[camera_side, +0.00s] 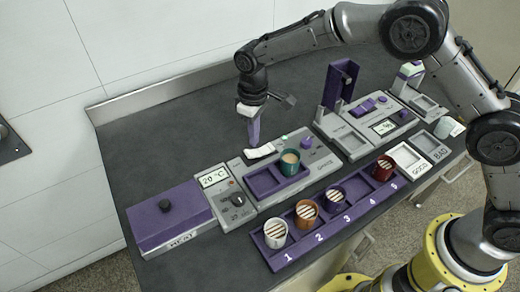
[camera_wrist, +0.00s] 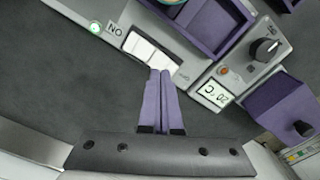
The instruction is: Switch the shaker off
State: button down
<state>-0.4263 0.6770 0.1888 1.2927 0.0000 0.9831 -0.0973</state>
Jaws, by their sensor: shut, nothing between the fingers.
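The shaker (camera_side: 322,161) is a grey unit with a purple two-compartment tray, and a green cup (camera_side: 289,163) with brown contents sits in the tray. Its white rocker switch (camera_side: 262,151) is on the back left of the unit and also shows in the wrist view (camera_wrist: 146,48), between the ON and OFF labels. A green lamp (camera_wrist: 96,28) is lit beside ON. My gripper (camera_side: 253,143) is shut and empty, pointing down. In the wrist view its purple fingertips (camera_wrist: 160,72) overlap the OFF end of the switch; I cannot tell whether they touch.
A heater box (camera_side: 166,212) with a purple lid and a 20 °C display (camera_side: 213,178) stand to the left. A numbered purple rack (camera_side: 360,186) with several cups lies in front. A grey device with an upright purple panel (camera_side: 341,86) stands to the right. The dark counter behind is clear.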

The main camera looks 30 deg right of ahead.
aim_at(255, 153)
jog(key=shift+f, duration=2)
dwell(1.5)
jog(key=shift+r, duration=3.55)
